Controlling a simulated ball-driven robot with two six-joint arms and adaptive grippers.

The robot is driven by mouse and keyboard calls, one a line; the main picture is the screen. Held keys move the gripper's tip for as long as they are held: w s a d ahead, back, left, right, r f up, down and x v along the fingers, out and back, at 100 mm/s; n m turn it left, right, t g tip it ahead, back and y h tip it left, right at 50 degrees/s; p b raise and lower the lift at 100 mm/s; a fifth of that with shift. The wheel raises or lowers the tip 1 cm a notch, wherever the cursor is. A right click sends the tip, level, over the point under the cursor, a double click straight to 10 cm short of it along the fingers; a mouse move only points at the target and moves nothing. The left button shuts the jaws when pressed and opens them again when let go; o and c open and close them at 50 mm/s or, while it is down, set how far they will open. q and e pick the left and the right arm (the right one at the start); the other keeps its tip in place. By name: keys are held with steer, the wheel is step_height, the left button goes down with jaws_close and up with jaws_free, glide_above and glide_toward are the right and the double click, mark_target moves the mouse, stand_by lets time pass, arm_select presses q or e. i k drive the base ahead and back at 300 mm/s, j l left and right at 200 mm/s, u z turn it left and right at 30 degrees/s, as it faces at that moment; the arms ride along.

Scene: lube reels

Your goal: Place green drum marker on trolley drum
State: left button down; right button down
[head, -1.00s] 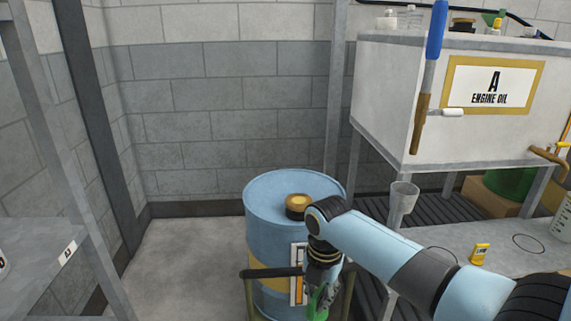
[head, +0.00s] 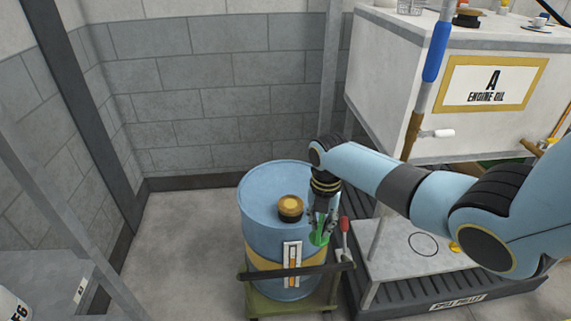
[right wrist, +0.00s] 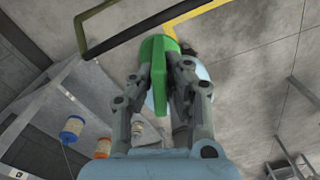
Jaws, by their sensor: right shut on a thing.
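The green drum marker (head: 319,238) is held in my right gripper (head: 322,226), whose fingers point down. In the right wrist view the marker (right wrist: 158,75) stands between the two closed fingers. The blue drum (head: 258,225) stands upright on the trolley (head: 262,304). It has a yellow band, a label strip on its front and a dark and amber cap (head: 290,207) on its lid. The gripper and marker overlap the drum's right front side in the head view; whether they touch it I cannot tell. My left gripper is not in view.
The engine oil tank (head: 480,95) stands at the right on a frame over a spill pallet (head: 450,302). A red-handled lever (head: 344,228) is just right of the marker. A grey shelf (head: 50,260) is at the left. Floor left of the drum is clear.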

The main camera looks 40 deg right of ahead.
mark_target(284, 178)
steer(key=i+l, duration=0.45)
steer(key=l, duration=0.15)
steer(key=i+l, duration=0.4)
steer(key=l, duration=0.15)
